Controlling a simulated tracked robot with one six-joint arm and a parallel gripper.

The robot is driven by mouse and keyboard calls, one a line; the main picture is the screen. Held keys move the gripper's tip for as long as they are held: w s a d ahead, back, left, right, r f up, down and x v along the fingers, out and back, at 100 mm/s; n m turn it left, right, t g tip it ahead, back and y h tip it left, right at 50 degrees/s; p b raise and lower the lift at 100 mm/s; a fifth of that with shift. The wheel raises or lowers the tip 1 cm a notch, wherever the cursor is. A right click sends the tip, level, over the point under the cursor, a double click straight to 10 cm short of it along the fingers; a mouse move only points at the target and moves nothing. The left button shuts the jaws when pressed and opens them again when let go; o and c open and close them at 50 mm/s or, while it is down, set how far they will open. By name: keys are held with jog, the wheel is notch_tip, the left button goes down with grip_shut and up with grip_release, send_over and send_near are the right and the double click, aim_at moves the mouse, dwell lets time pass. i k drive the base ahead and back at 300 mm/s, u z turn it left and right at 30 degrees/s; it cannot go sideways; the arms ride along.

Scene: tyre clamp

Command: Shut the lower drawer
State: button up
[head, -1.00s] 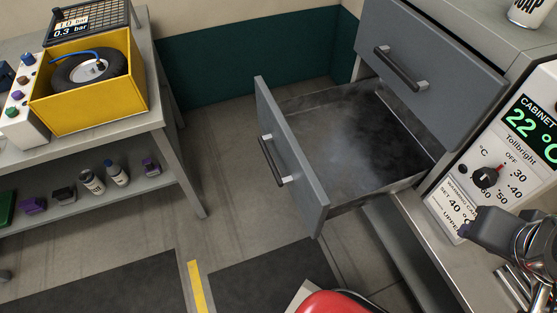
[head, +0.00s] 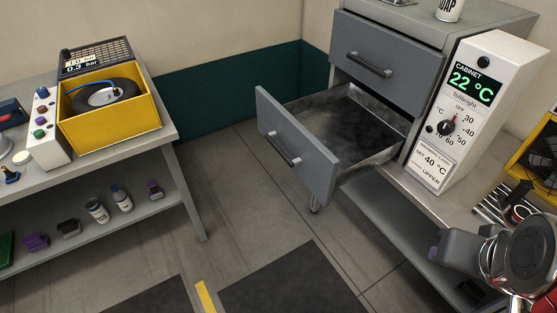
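The lower drawer (head: 297,152) of the grey cabinet is pulled well out, and its inside looks empty. Its front panel carries a dark bar handle (head: 282,149) with light end mounts. The upper drawer (head: 385,65) above it is shut. My gripper (head: 440,262) is only partly in view at the lower right, well to the right of the open drawer and apart from it. A dark fingertip shows, but I cannot make out whether the fingers are open or shut.
A white cabinet controller (head: 475,110) reading 22 °C stands right of the drawers. A yellow box (head: 112,115) with a tyre sits on the left bench. Small bottles and blocks lie on the shelf (head: 150,205) below. The floor (head: 240,205) before the drawer is clear.

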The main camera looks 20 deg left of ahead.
aim_at(332, 137)
jog(key=k, duration=0.3)
jog(key=u, duration=0.1)
jog(key=i, duration=0.5)
jog(key=u, duration=0.8)
jog(key=i, duration=0.7)
jog(key=u, duration=2.8)
